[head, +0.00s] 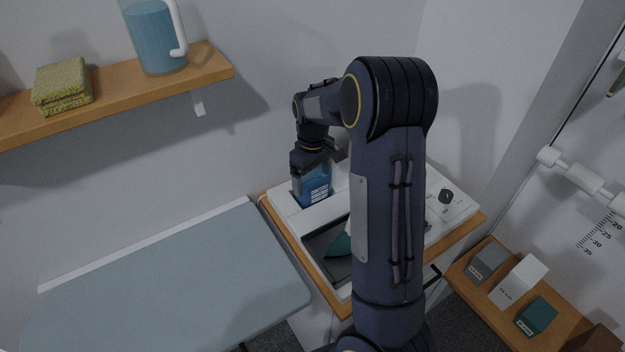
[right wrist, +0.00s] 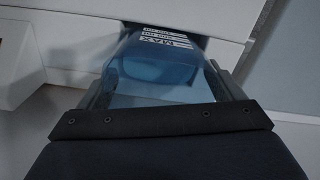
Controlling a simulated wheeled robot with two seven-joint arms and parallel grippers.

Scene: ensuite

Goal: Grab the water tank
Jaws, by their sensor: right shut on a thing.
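The water tank (head: 314,188) is a translucent blue container with white markings. It sits upright at the slot in the back left of the white appliance (head: 440,213). My right gripper (head: 318,160) reaches down onto it from above and is shut on its upper part. In the right wrist view the tank (right wrist: 155,65) lies between the two fingers (right wrist: 160,85), with "MAX" and scale lines showing. Its lower end goes into the dark slot. My right arm hides much of the appliance. My left gripper is not in view.
A blue-grey ironing board (head: 170,285) lies at the left. A wooden shelf (head: 210,65) above holds a jug (head: 157,40) and a folded yellow-green cloth (head: 62,82). Small labelled blocks stand on a low wooden shelf (head: 465,272) at the right. The wall is close behind the tank.

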